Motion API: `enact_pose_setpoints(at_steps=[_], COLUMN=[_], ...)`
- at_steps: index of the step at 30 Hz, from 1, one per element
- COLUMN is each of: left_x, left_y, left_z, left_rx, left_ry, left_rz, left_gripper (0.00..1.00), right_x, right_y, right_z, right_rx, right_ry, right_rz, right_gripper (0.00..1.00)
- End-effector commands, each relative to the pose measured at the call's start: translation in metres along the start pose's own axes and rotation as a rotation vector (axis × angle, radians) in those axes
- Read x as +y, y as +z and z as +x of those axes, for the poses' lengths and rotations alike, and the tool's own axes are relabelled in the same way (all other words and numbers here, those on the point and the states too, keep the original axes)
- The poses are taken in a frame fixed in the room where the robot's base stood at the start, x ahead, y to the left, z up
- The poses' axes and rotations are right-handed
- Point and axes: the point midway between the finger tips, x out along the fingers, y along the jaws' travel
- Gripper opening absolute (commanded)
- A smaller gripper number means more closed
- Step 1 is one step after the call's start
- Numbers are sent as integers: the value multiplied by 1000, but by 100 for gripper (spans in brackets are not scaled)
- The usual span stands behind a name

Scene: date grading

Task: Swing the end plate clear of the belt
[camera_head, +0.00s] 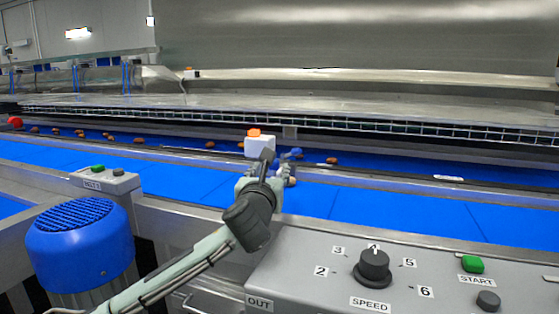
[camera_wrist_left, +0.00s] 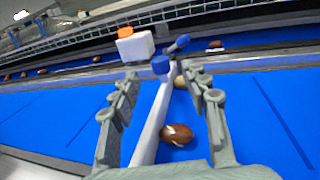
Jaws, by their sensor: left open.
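A narrow pale grey plate (camera_wrist_left: 152,125), which looks like the end plate, stretches across the blue belt (camera_wrist_left: 50,110) in the left wrist view. A blue knob (camera_wrist_left: 160,65) sits at its far end. My left gripper (camera_wrist_left: 165,88) is open, its fingers either side of the plate; contact cannot be told. In the head view my left gripper (camera_head: 270,170) is over the belt and hides most of the plate. A brown date (camera_wrist_left: 177,134) lies on the belt just right of the plate, and a paler one (camera_wrist_left: 180,82) lies farther along. My right gripper is not in view.
A white box with an orange top (camera_head: 258,145) stands at the belt divider beyond my gripper. Several dates lie on the far belt lane (camera_head: 400,172). In front are a control panel with a speed knob (camera_head: 373,265) and a blue motor (camera_head: 82,250).

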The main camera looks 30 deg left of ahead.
Motion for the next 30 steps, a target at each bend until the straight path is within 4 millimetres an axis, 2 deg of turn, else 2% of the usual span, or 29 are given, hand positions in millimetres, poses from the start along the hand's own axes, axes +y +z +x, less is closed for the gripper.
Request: enact_pose_setpoints(at_steps=[6,12,17,23,30], left_x=[0,0,0,0,0], left_y=[1,1,0,0,0], left_z=[36,61,68,68,68], left_rx=[1,0,0,0,0], left_ry=[1,0,0,-1,-1], left_rz=[-2,-1,0,0,0], left_gripper=[46,46,46,46,19], right_x=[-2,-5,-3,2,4], right_y=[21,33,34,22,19], right_z=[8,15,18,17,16], right_rx=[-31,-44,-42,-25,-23], right_ry=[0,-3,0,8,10], right_rz=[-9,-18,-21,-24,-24], right_gripper=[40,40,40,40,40])
